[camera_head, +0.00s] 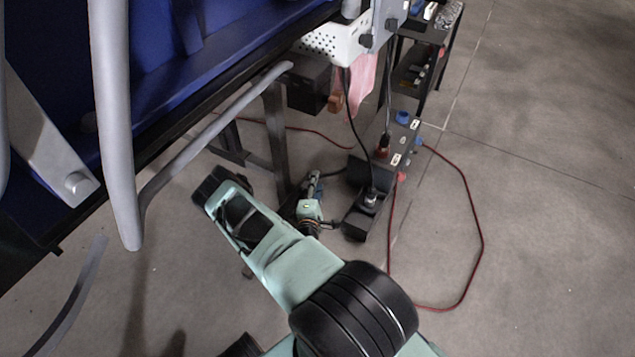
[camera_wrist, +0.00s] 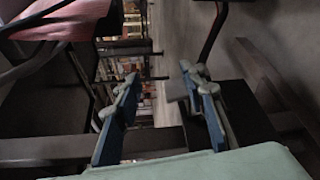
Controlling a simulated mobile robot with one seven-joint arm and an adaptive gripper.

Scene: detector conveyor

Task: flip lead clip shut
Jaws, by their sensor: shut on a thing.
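My gripper (camera_head: 313,180) is low beside the conveyor frame, to the left of the black box with plugged-in leads. In the wrist view its two blue-padded fingers (camera_wrist: 160,80) stand some way apart. A small light grey piece (camera_wrist: 176,88) shows between them, against the right finger. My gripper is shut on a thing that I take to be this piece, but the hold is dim. I cannot tell whether it is the lead clip, nor whether a clip is open or shut. In the head view my arm and fingers hide what is held.
The black box (camera_head: 354,217) with a black plug stands just right of my gripper. A red cable (camera_head: 481,222) loops over the open floor. The blue conveyor (camera_head: 220,40) with grey rails overhangs at left. A pink cloth (camera_head: 361,88) hangs below a white basket (camera_head: 330,45).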

